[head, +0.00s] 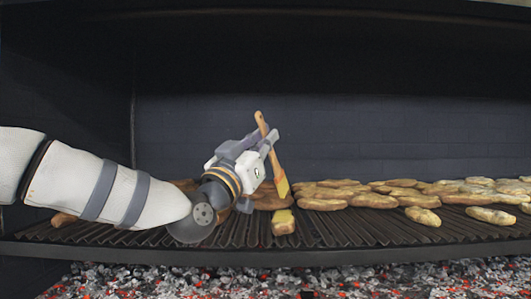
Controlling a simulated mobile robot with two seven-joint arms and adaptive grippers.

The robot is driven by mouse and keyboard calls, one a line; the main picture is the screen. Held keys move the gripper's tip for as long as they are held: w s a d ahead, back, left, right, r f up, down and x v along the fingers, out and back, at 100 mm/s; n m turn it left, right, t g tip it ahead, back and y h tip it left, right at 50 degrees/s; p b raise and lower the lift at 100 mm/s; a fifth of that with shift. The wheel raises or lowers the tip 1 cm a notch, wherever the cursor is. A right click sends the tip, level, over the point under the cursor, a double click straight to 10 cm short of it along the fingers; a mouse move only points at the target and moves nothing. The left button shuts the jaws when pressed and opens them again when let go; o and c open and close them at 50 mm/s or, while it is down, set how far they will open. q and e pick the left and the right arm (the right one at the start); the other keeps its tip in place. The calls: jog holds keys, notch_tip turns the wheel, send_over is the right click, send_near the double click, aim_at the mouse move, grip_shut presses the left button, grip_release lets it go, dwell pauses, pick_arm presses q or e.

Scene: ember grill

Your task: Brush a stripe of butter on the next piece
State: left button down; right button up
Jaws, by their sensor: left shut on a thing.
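My left gripper (264,146) is shut on a wooden-handled brush (274,158) and holds it tilted, with the handle end up. The brush's yellowish lower end (283,187) points down, just above a piece (284,226) near the front of the grill. That piece shows a yellow upper part and a browner front end. I cannot tell whether the brush touches it. More browned pieces (322,204) lie behind and to the right. My right gripper is not in view.
The ribbed grill grate (350,232) has free room at the front middle. Glowing coals (300,281) lie below its front edge. A dark wall (380,130) stands behind. Two pieces (423,216) (490,215) lie apart at the front right.

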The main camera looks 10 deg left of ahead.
aim_at(260, 128)
pick_arm(q)
jog(key=shift+s+r, duration=0.1)
jog(key=shift+r, duration=1.55)
